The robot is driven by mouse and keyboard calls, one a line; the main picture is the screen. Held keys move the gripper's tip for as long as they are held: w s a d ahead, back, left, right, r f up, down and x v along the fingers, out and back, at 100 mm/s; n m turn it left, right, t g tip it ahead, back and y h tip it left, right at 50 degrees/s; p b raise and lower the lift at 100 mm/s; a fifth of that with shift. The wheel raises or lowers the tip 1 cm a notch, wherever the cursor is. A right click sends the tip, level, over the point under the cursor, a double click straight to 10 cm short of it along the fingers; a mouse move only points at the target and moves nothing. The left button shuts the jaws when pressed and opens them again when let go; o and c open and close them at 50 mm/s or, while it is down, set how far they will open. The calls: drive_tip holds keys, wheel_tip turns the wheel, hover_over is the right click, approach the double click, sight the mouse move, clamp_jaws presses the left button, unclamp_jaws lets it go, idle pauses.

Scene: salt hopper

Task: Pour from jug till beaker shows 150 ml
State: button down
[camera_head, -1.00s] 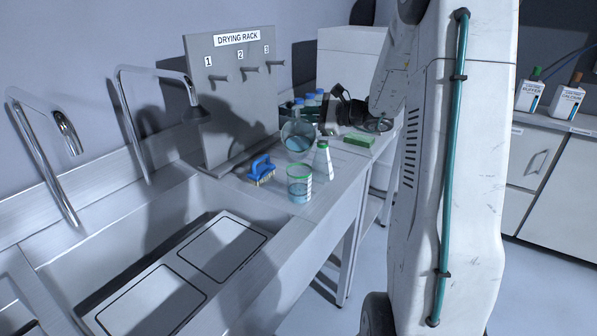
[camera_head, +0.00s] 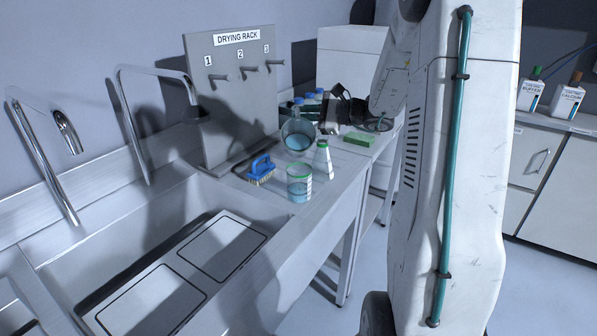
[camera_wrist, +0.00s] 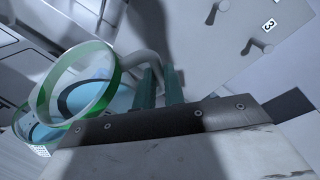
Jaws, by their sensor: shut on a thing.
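The clear jug (camera_head: 298,136) with blue liquid is held tilted above the bench, behind the beaker in the head view. The beaker (camera_head: 299,186) stands upright on the bench with blue liquid in its lower part; its graduation is too small to read. In the wrist view, the jug's green rim (camera_wrist: 110,88) is close, and my gripper (camera_wrist: 160,85) is shut on its pale handle. Part of the beaker (camera_wrist: 22,124) shows below the jug at the left. My gripper (camera_head: 334,108) is partly seen in the head view. I cannot make out a falling stream.
A green block (camera_head: 358,139) and blue-capped bottles (camera_head: 312,101) are behind. The drying rack (camera_head: 232,95) rises at the back; the sink (camera_head: 150,215) lies front left.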

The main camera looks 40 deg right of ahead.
drive_tip(key=shift+s+a+r+n+t+p, duration=0.2)
drive_tip(key=shift+s+r+n+p, duration=0.05)
drive_tip(key=shift+r+n+p, duration=0.2)
drive_tip(key=shift+s+a+r+n+t+p, duration=0.15)
drive_tip(key=shift+s+r+n+t+p, duration=0.1)
drive_tip(key=shift+r+n+p, duration=0.15)
idle(3.6)
drive_tip(key=shift+w+d+f+m+g, duration=0.4)
drive_tip(key=shift+w+f+m, duration=0.1)
drive_tip(key=shift+f+m, duration=0.15)
drive_tip(key=shift+w+d+f+m+g, duration=0.25)
drive_tip(key=shift+w+f+m+g, duration=0.15)
drive_tip(key=shift+f+m, duration=0.2)
drive_tip(key=shift+w+m, duration=0.15)
drive_tip(key=shift+m, duration=0.15)
drive_tip(key=w+d+f+m+g+y+b, duration=0.1)
drive_tip(key=w+d+f+m+g+b, duration=0.1)
drive_tip(key=w+d+f+m+g, duration=0.2)
drive_tip(key=shift+w+m, duration=0.7)
drive_tip(key=shift+w, duration=0.05)
drive_tip(key=shift+r, duration=0.1)
